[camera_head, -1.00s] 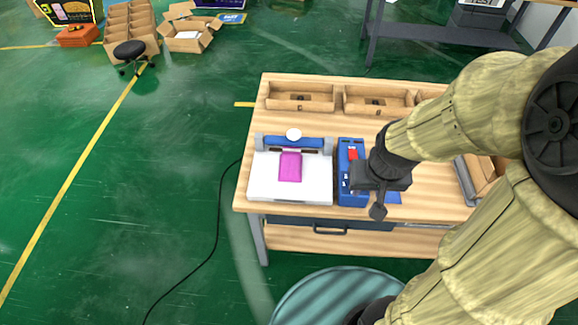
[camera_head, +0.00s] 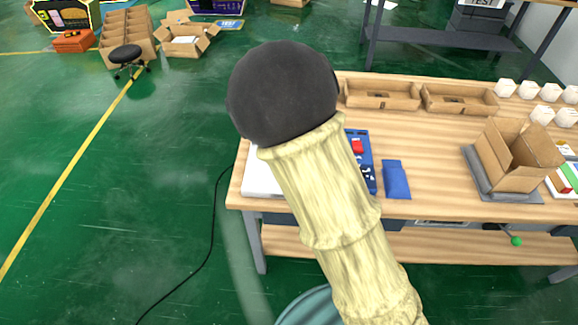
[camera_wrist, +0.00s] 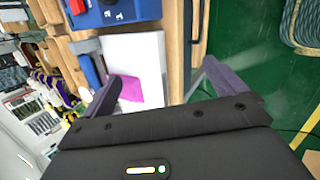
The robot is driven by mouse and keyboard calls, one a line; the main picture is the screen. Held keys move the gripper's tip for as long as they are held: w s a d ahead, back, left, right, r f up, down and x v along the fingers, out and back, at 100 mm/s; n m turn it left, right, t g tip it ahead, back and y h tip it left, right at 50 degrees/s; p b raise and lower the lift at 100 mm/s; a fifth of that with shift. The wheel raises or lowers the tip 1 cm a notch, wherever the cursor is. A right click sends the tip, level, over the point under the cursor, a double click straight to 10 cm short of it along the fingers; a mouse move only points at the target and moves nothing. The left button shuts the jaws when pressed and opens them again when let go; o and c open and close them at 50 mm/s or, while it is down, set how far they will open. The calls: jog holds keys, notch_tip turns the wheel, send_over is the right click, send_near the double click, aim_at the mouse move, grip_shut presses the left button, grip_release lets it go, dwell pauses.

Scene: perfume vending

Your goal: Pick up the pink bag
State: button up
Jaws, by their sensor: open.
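The pink bag (camera_wrist: 131,88) shows in the wrist view, lying on the white flat top of the sealing machine (camera_wrist: 148,48), beside my left finger, which partly overlaps it. The bag is hidden behind my arm in the head view, where only the white left edge of the machine (camera_head: 262,180) shows. My gripper (camera_wrist: 161,70) is open, its two dark fingers spread wide, with nothing held between them. The head view hides the gripper behind my arm.
On the wooden table (camera_head: 440,135), a blue box (camera_head: 365,172) and a blue bag (camera_head: 396,180) lie right of the machine. Cardboard trays (camera_head: 382,97) line the back. An open carton (camera_head: 515,155) and white cups (camera_head: 541,113) stand at the right.

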jog(key=w+a+f+n+t+y+b, duration=0.1)
jog(key=w+a+n+t+b, duration=0.1)
jog(key=a+n, duration=0.3)
jog(key=w+a+f+n+t+y+b, duration=0.1)
jog(key=a+n+t+b, duration=0.3)
jog(key=n, duration=0.8)
jog(key=shift+w+a+f+t+b, duration=0.2)
jog(key=shift+w+a+t+b, duration=0.15)
jog(key=shift+w+a+t, duration=0.35)
jog(key=shift+s, duration=0.1)
jog(key=x, duration=1.1)
jog(key=shift+d+f, duration=0.1)
jog(key=shift+f, duration=0.1)
jog(key=shift+w+f, duration=0.2)
jog(key=shift+w, duration=0.35)
